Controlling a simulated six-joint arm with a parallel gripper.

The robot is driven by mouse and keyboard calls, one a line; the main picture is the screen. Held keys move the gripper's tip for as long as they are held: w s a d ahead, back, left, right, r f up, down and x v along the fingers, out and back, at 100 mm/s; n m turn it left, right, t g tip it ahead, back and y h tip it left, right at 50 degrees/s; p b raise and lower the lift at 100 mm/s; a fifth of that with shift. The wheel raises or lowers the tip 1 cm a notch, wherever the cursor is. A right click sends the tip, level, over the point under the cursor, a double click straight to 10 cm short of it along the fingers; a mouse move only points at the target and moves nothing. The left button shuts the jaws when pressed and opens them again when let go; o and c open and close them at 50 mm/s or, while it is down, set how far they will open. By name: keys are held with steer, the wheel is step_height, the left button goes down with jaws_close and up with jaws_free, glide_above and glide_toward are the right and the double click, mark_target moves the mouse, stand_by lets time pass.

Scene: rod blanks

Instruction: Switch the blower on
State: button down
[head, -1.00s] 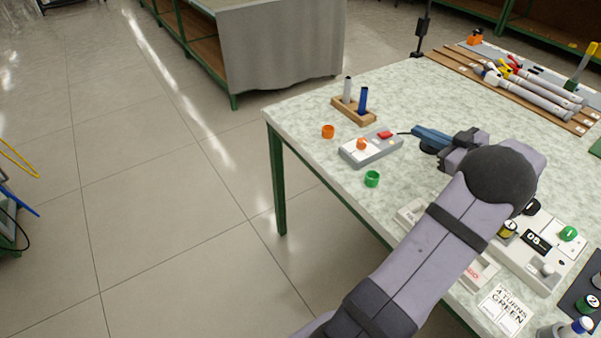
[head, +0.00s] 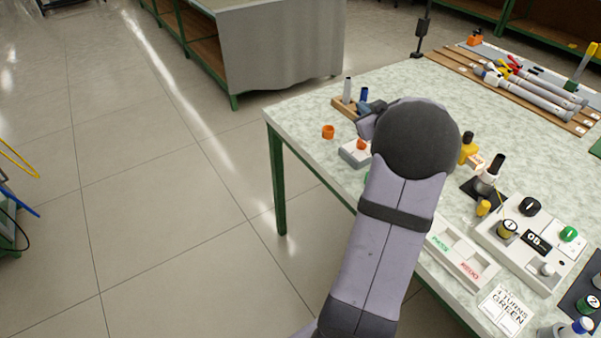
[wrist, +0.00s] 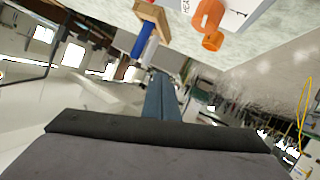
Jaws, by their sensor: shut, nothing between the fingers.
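The grey-white box (head: 351,154), probably the blower, sits near the table's left edge. Its orange knob (head: 361,144) shows, but its red switch is hidden behind my arm in the head view. In the wrist view the box (wrist: 237,17) is cut by the top edge, with part of a label readable as "HEA". My gripper (wrist: 160,80) has its blue fingers shut and empty. In the head view it is mostly covered by my wrist, up and behind the box near the wooden rod stand. I cannot tell whether it touches anything.
The wooden stand (head: 343,103) holds a white rod (head: 347,90) and a blue rod (head: 364,95) close to my gripper. A PASS/REDO tray (head: 466,250) and control panel (head: 533,239) are at right.

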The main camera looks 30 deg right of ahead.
steer(key=s+a+f+g, duration=0.1)
steer(key=a+f+g, duration=0.2)
steer(key=a, duration=0.8)
steer(key=s+a+f+m+g+y, duration=0.1)
steer(key=s+a+f+g, duration=0.1)
steer(key=a+f, duration=0.4)
steer(key=shift+a+f+g+y, duration=0.35)
steer(key=shift+a+g, duration=0.45)
steer(key=shift+a, duration=2.1)
